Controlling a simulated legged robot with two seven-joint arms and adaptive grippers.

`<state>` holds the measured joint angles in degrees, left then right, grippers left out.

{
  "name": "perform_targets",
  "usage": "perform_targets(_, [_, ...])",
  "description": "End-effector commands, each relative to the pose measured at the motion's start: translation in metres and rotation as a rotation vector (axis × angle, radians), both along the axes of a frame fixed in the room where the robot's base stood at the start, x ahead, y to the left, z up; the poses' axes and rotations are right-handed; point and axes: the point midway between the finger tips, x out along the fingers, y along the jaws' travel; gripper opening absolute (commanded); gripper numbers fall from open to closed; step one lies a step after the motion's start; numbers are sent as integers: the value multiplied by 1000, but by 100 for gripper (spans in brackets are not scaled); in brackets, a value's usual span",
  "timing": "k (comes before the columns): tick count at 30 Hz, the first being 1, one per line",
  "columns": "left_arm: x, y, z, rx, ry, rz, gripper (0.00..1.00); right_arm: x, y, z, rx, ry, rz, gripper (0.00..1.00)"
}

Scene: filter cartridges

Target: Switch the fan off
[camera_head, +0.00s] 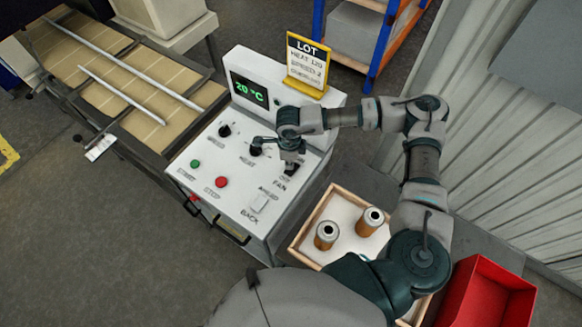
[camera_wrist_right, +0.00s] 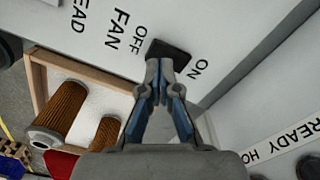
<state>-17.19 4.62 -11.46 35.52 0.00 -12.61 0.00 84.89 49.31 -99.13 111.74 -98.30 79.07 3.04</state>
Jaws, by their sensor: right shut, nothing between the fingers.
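The fan switch is a dark rocker (camera_wrist_right: 172,52) on the white control panel (camera_head: 238,192), between the OFF and ON labels in the right wrist view. My right gripper (camera_wrist_right: 159,66) is shut and empty. Its fingertips overlap the near edge of the rocker, toward the OFF label; I cannot tell whether they touch it. In the head view my right gripper (camera_head: 290,166) is over the FAN label's end of the panel and hides most of the switch. I cannot tell which way the rocker is tipped. My left gripper is not in view.
The panel also has a speed knob (camera_head: 224,130), a heat knob (camera_head: 256,150), a green start button (camera_head: 195,163), a red stop button (camera_head: 221,182) and an AHEAD/BACK switch (camera_head: 260,203). A wooden tray (camera_head: 297,246) with filter cartridges and a red bin (camera_head: 490,292) stand right of it.

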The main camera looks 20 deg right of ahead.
Motion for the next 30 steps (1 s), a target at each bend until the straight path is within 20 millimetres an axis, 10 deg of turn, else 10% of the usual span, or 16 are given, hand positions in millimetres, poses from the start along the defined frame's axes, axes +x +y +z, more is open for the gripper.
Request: perform_targets(30, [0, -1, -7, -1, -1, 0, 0, 0, 0, -9, 0, 0, 0, 0])
